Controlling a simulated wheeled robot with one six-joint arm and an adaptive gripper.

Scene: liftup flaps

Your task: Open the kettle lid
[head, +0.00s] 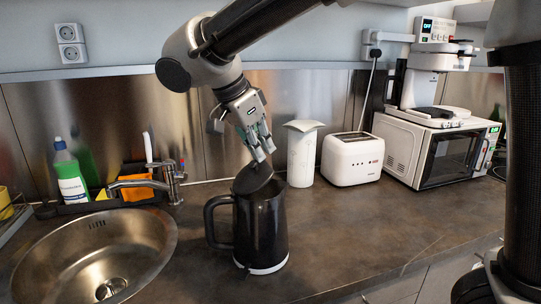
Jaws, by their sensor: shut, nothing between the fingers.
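The black kettle (262,228) stands upright on the dark counter, just right of the sink, with its handle (214,222) to the left. Its lid (253,180) shows as a dark rounded flap tilted up above the kettle's rim. My gripper (262,154) points down from above, just over the lid's upper edge. Its fingers are shut and hold nothing. I cannot tell from this view whether the fingertips touch the lid. The kettle's inside is hidden.
The round metal sink (150,226) and its tap (150,184) are on the left. A white canister (301,158), a white toaster (352,158) and a microwave (440,150) stand behind and to the right. The counter (390,222) right of the kettle is clear.

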